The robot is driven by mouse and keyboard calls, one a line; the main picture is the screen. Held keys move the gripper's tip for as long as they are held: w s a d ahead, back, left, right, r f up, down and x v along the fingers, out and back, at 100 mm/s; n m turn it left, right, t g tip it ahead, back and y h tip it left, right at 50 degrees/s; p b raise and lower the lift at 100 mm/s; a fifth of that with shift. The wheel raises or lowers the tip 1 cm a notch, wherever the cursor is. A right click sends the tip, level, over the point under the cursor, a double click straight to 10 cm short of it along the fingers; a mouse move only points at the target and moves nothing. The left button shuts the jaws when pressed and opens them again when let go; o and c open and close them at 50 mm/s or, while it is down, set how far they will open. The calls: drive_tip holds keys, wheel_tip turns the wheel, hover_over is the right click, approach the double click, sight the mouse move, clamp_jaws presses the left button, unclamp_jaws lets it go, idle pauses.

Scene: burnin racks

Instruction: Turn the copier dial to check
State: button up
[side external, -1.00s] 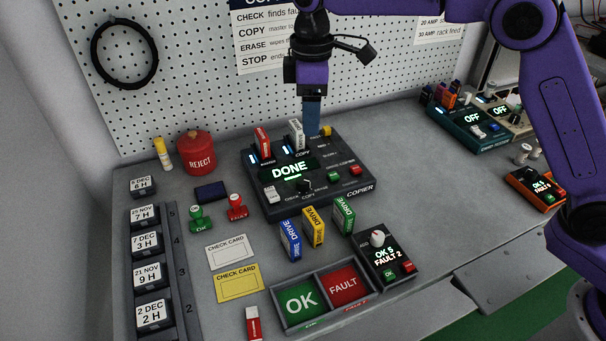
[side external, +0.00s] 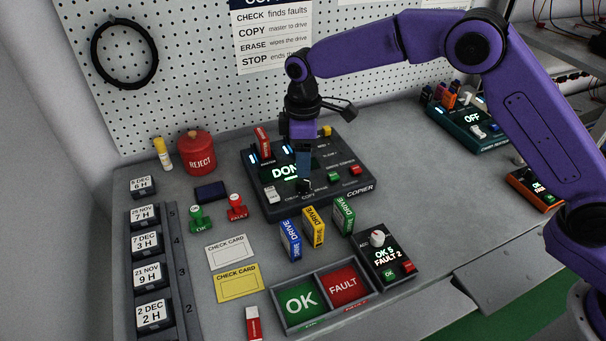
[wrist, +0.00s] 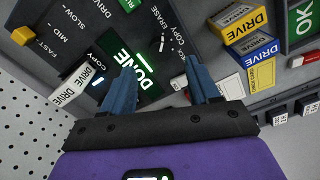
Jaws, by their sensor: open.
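The copier (side external: 268,205) is a dark box on the bench with a lit display (side external: 284,172) that reads DONE, partly covered by my gripper. Its dark dial (side external: 304,187) is on the front part of the panel, near the CHECK, COPY and ERASE labels. My gripper (side external: 304,177) points down just above and behind the dial. In the wrist view my gripper (wrist: 158,72) has its two blue fingers apart with nothing held between them. A small white mark shows beyond the fingers; I cannot tell the dial's exact setting.
A red-labelled drive (side external: 262,140) stands in the copier's left slot; a white drive (wrist: 76,82) stands in the other. Blue, yellow and green drives (side external: 313,227) stand in front. A counter box (side external: 383,255) and the OK/FAULT tray (side external: 318,316) are nearer the front edge.

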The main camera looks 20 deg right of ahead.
sight(303, 180)
wheel_tip(303, 180, down, 6)
idle(0.4)
drive_tip(key=c, duration=1)
